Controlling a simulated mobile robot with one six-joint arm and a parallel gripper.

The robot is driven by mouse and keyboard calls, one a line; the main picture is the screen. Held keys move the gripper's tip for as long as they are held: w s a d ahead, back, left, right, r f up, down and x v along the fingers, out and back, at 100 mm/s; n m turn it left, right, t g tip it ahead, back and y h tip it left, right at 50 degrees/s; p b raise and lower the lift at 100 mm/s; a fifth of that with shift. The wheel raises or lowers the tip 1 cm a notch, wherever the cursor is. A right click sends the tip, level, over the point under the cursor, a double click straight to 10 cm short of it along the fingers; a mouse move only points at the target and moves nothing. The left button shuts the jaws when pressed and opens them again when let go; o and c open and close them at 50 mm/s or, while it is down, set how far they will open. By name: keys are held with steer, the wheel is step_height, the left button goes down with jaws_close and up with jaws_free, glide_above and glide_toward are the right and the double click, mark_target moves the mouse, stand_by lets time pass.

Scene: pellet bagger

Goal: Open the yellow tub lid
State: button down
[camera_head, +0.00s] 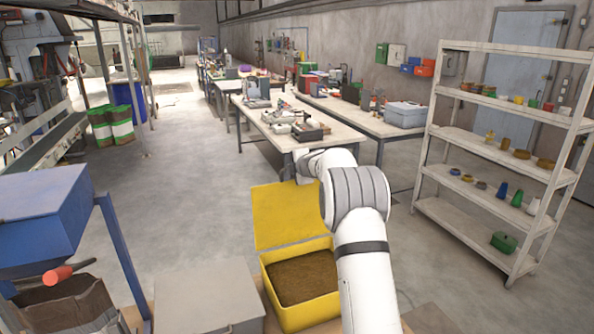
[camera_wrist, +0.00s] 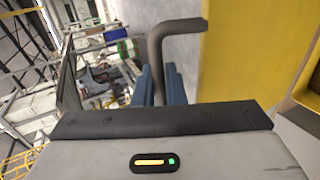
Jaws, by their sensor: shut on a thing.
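The yellow tub (camera_head: 318,313) stands in front of me, with brown pellets in it. Its yellow lid (camera_head: 285,215) is open, raised upright at the tub's back edge. The lid also shows at the right of the wrist view (camera_wrist: 245,50). A dark bent handle (camera_wrist: 178,28) stands out from the lid's edge. My gripper (camera_wrist: 160,82) has its blue fingers shut on this handle. In the head view my white arm covers the right part of the tub and lid, and the gripper's fingers are hidden.
A grey box (camera_head: 210,298) stands left of the tub, and a blue hopper with a red handle (camera_head: 58,274) stands further left. Workbenches (camera_head: 290,140) are behind the lid. A white shelf rack (camera_head: 480,220) stands at the right. The floor at the left middle is clear.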

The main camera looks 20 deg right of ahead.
steer(key=shift+a+f, duration=0.2)
steer(key=shift+f, duration=0.05)
steer(key=c, duration=1.7)
jaws_free()
steer(key=shift+a, duration=0.1)
steer(key=shift+o, duration=0.6)
steer(key=shift+d+r, duration=0.15)
steer(key=shift+d, duration=0.05)
steer(key=a+b+v, duration=0.1)
steer(key=b+v, duration=0.1)
steer(key=v, duration=0.5)
steer(key=shift+s+d+r, duration=0.2)
steer(key=shift+s+d, duration=0.15)
steer(key=shift+d, duration=0.15)
